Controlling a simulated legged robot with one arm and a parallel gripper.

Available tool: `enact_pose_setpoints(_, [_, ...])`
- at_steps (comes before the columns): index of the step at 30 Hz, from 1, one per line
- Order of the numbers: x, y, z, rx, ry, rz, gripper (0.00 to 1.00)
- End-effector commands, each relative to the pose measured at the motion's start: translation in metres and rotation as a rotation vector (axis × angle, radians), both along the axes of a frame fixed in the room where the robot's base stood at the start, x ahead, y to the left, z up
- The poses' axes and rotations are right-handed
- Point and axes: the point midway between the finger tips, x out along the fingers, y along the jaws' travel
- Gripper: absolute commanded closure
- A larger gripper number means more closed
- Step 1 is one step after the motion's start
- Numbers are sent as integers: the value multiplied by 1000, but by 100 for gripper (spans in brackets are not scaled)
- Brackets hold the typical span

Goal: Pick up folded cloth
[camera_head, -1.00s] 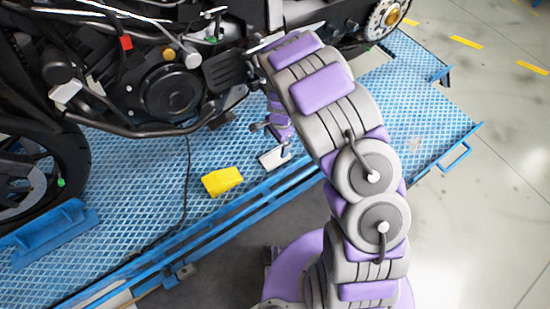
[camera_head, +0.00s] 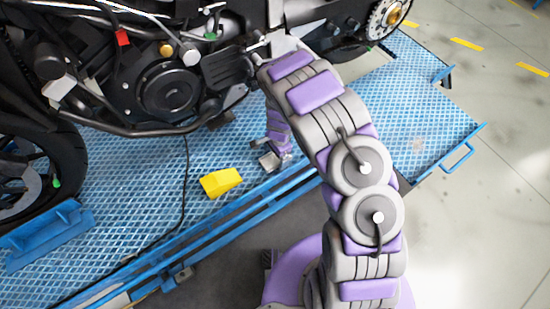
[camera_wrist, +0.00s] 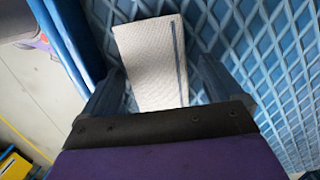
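The folded cloth (camera_wrist: 150,55) is pale, with a dark blue stripe along its right side. In the wrist view it lies on the blue lift platform (camera_wrist: 275,70), its lower end hidden behind my gripper's palm. My gripper (camera_wrist: 161,68) is open, with one finger on each side of the cloth. A gap shows between the cloth and the right finger; the left finger is close to its left edge. In the head view my gripper (camera_head: 271,160) points down at the platform near its front edge and mostly covers the cloth.
A yellow block (camera_head: 221,182) lies on the platform left of my gripper. A motorcycle (camera_head: 165,85) stands behind, its engine and pedals near my arm. A black cable (camera_head: 186,185) runs down the platform. Blue rails (camera_head: 215,232) line the front edge.

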Motion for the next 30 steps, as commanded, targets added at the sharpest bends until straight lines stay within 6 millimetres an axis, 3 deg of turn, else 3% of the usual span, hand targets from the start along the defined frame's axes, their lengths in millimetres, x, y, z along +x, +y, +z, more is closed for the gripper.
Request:
enact_pose_setpoints(2, [0,0,0,0,0,0,14])
enact_pose_setpoints(17, [0,0,0,0,0,-1,62])
enact_pose_setpoints(25, [0,0,3,0,0,0,63])
enact_pose_setpoints(30, [1,0,17,0,-2,-1,63])
